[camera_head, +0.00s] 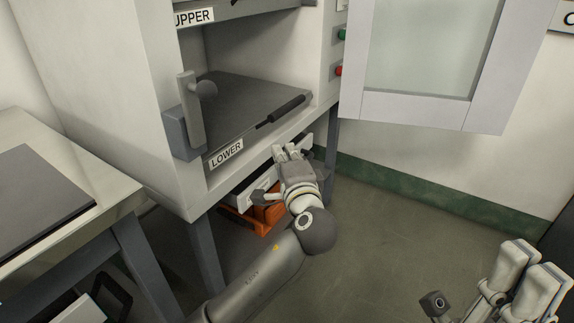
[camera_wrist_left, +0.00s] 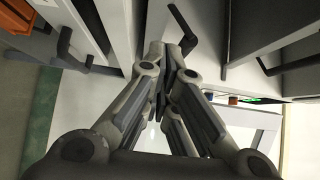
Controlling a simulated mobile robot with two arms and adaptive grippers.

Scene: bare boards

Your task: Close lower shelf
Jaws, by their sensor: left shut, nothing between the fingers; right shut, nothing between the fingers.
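The lower shelf (camera_head: 240,95) is a dark grey plate in the white cabinet, with a "LOWER" label (camera_head: 226,153) and a black bar handle (camera_head: 285,108) at its front. Its front edge lies about level with the cabinet's front opening; I cannot tell whether it is fully in. My left gripper (camera_head: 285,152) is shut and empty, just in front of and below the shelf's front edge, apart from the handle. In the left wrist view its fingers (camera_wrist_left: 168,65) are together, near a dark handle. My right gripper (camera_head: 528,262) is shut and empty at the lower right.
The upper shelf (camera_head: 250,12) is partly in view above. The cabinet door (camera_head: 425,60) with a glass pane hangs open to the right. A door latch (camera_head: 190,110) juts out at the left. Orange items (camera_head: 240,222) lie beneath the cabinet. A side table (camera_head: 110,205) stands left; floor at right is clear.

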